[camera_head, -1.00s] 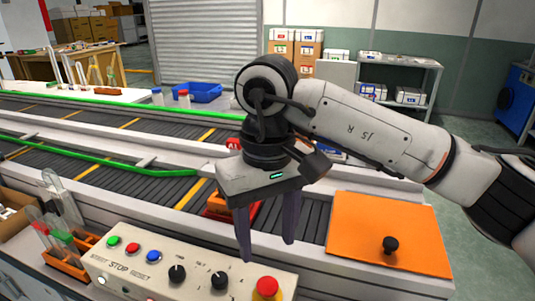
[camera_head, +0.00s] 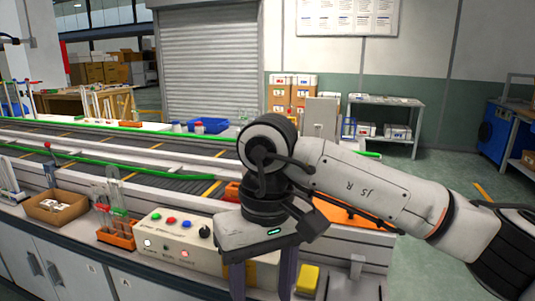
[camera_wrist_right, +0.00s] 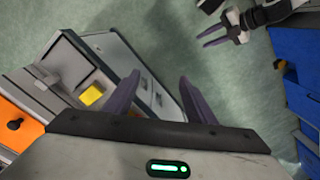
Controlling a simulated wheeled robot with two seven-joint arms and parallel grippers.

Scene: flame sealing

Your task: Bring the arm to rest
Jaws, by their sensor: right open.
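My right gripper (camera_head: 262,284) hangs fingers-down in front of the control panel (camera_head: 172,240) at the conveyor's front edge, hiding the panel's right end. In the right wrist view its two purple fingers (camera_wrist_right: 160,78) stand apart with nothing between them, over the floor and cabinet edge. My left gripper (camera_wrist_right: 207,20) shows at the top of the right wrist view, its purple fingers apart and empty over the floor. My left arm is not in the head view.
A yellow block (camera_head: 308,279) lies just right of my right gripper. An orange plate (camera_head: 345,213) is partly behind my arm. An orange rack (camera_head: 118,236) with tubes and a cardboard box (camera_head: 57,207) stand left. Conveyors run behind.

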